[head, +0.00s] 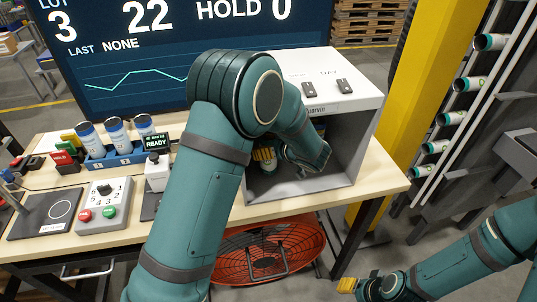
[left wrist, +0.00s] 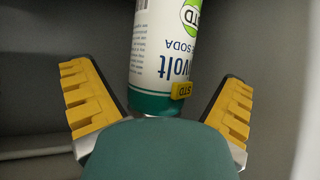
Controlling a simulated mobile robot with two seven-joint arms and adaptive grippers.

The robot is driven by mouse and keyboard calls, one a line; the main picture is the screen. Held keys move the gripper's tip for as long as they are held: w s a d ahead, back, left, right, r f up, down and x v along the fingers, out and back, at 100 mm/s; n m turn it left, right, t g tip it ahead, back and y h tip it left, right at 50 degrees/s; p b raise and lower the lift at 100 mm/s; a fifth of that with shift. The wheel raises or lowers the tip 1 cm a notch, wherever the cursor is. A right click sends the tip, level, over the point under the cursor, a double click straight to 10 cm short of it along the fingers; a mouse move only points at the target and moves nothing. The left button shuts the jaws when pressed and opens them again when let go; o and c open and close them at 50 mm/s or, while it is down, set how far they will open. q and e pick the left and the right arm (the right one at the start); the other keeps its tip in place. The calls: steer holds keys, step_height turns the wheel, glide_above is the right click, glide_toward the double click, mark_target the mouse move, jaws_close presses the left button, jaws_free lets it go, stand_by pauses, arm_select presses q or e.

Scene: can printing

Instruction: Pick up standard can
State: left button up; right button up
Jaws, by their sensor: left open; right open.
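The standard can (left wrist: 165,60) is white with a green end, the letters "volt" and "SODA", and a yellow "STD" tag. In the left wrist view it lies between the two yellow-padded fingers of my left gripper (left wrist: 158,105), which are open with gaps on both sides. In the head view my left arm reaches into the grey open-fronted box (head: 360,140), and the left gripper (head: 265,156) is partly hidden by the arm there. I cannot make out the can clearly in the head view. My right gripper (head: 362,285) is open and empty at the lower right, away from the table.
Several white cans with green ends (head: 436,146) sit in a rack on the right, beside a yellow post (head: 418,90). Blue-and-white cans (head: 117,132) stand in a blue holder at left.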

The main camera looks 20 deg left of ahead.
arm_select(q)
steer(key=shift+x, duration=1)
steer(key=shift+d, duration=0.1)
steer(key=c, duration=0.9)
steer(key=shift+c, duration=0.2)
steer(key=shift+r, duration=0.15)
